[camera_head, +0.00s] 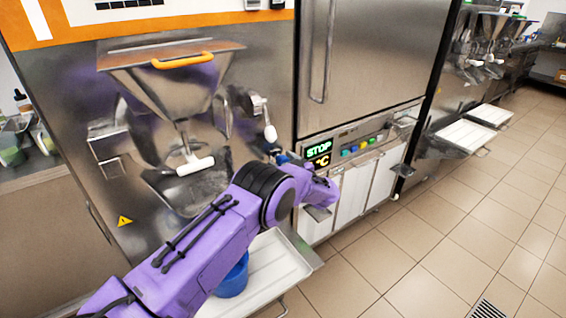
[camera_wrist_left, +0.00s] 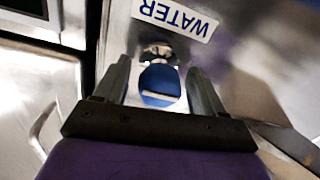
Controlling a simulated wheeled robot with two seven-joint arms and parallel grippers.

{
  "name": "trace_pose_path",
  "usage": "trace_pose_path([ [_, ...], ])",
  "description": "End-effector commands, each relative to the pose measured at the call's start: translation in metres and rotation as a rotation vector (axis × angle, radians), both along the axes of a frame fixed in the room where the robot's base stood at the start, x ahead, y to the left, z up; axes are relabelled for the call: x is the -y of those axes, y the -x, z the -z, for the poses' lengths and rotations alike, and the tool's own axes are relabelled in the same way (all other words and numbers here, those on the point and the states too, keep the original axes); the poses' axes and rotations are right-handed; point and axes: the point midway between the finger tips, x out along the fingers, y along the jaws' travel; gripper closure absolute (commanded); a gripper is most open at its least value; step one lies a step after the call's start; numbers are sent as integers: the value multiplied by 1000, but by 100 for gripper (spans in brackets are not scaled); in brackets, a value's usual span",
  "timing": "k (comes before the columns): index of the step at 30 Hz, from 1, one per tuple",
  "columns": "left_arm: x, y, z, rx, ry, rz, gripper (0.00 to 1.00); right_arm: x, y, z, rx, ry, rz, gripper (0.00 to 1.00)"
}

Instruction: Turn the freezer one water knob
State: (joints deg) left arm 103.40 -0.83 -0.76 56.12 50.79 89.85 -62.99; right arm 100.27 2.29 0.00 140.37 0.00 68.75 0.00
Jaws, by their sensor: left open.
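The blue water knob (camera_wrist_left: 158,86) shows in the left wrist view below a white label reading WATER (camera_wrist_left: 175,18). A bit of blue that looks like this knob (camera_head: 283,158) shows in the head view, just past my left arm. My left gripper (camera_wrist_left: 159,67) is open, with one finger on each side of the knob. Narrow gaps show between the fingers and the knob, so it is not gripped. In the head view my purple left arm crosses the front of the freezer, and its fingers are mostly hidden. My right gripper is in neither view.
The freezer's steel hopper (camera_head: 170,85) with an orange handle and a white-handled outlet (camera_head: 195,165) stands left of the knob. A white tray (camera_head: 285,265) and a blue container (camera_head: 233,277) lie below my arm. The tiled floor at right is clear.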

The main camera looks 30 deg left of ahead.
Motion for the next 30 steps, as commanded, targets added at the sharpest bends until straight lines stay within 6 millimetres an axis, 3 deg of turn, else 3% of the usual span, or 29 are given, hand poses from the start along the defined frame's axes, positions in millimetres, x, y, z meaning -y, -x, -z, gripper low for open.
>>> trace_pose_path([
  [2,0,0,0,0,0,0,30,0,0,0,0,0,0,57],
  [7,0,0,0,0,0,0,85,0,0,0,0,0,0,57],
  [20,1,0,2,65,29,-1,85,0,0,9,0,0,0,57],
  [30,1,-1,4,310,130,0,85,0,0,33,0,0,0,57],
])
